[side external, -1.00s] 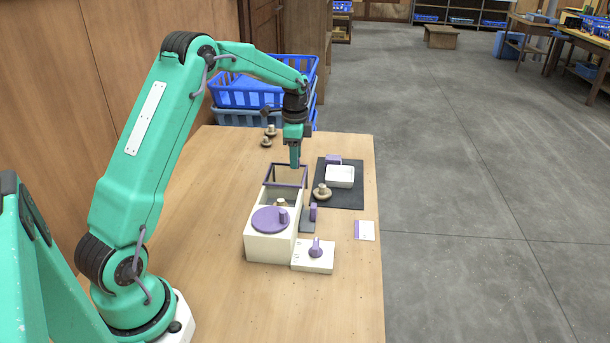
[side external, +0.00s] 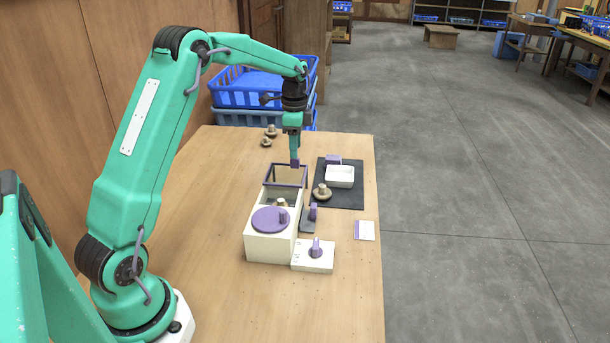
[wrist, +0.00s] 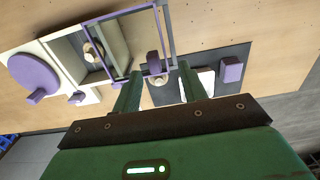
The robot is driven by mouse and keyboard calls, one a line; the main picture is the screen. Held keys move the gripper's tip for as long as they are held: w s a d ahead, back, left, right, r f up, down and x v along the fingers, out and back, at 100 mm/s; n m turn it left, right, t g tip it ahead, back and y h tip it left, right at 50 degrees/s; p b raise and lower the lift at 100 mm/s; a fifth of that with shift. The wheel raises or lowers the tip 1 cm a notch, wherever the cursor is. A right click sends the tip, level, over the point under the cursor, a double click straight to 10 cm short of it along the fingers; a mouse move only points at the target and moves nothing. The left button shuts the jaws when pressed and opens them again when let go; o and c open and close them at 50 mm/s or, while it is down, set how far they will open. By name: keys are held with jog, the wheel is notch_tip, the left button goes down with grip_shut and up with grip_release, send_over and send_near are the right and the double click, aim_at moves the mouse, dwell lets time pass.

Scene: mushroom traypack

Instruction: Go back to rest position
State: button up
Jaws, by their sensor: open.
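My gripper (side external: 295,160) hangs pointing down above the far end of the cream box, near its purple open frame (side external: 304,177). In the wrist view my gripper (wrist: 160,68) has its two green fingers apart with nothing held between them. The cream box (side external: 265,247) has a round purple lid (side external: 268,219) on its near part. A mushroom (side external: 281,203) sits inside the box's open part. Another mushroom (side external: 321,191) is at the left edge of the dark mat (side external: 349,200). A white tray (side external: 340,177) lies on the mat.
A white block with a purple knob (side external: 316,248), a purple-handled piece (side external: 312,212) and a card (side external: 365,231) are near the box. Two mushrooms (side external: 270,131) lie at the far left. Blue crates (side external: 240,95) stand behind the table. The table's left part is clear.

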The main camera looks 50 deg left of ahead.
jog(key=s+d+r+n+t, duration=0.3)
jog(key=s+d+r+n, duration=0.1)
jog(key=s+d+r, duration=0.85)
jog(key=s+d+f+n+t, duration=0.1)
jog(key=s+d+n, duration=0.4)
jog(key=s, duration=1)
jog(key=d+t, duration=0.1)
jog(key=d, duration=0.1)
jog(key=shift+d+t, duration=0.3)
jog(key=shift+d, duration=0.1)
